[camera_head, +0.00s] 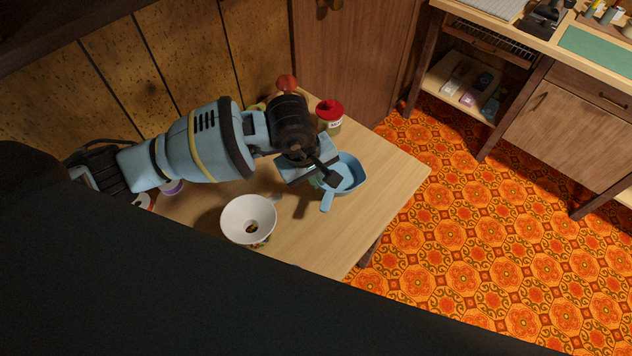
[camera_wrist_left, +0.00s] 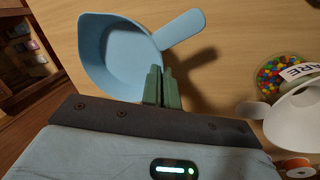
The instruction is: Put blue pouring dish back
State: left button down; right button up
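The blue pouring dish (camera_head: 350,172) is at the right part of the small wooden table (camera_head: 390,172), its handle pointing toward the front. My left gripper (camera_head: 324,178) reaches over the table from the left and meets the near-left side of the dish. In the left wrist view the dish (camera_wrist_left: 118,55) is upright and looks empty. The green fingers of the left gripper (camera_wrist_left: 162,88) are close together on its wall near the handle. I cannot tell whether the dish touches the table. My right gripper is not in view.
A white funnel (camera_head: 248,215) sits over a jar of coloured candies (camera_wrist_left: 283,72) left of the dish. A red-lidded jar (camera_head: 330,112) stands behind it. The table's right end is clear. A wooden cabinet (camera_head: 345,60) borders the back; a workbench (camera_head: 570,55) stands across the orange floor.

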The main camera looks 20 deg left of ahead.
pick_arm(q)
jog(key=shift+w+a, duration=0.1)
jog(key=shift+w, duration=0.2)
jog(key=shift+a+x, duration=0.15)
jog(key=shift+x, duration=0.7)
jog(key=shift+a+x, duration=0.1)
jog(key=shift+x, duration=0.75)
jog(key=shift+s+f, duration=0.1)
jog(key=shift+s, duration=0.1)
jog(key=shift+f, duration=0.15)
jog(key=c, duration=1.7)
grip_release()
jog(key=p+v, duration=0.1)
jog(key=v, duration=1.1)
jog(key=shift+a, duration=0.1)
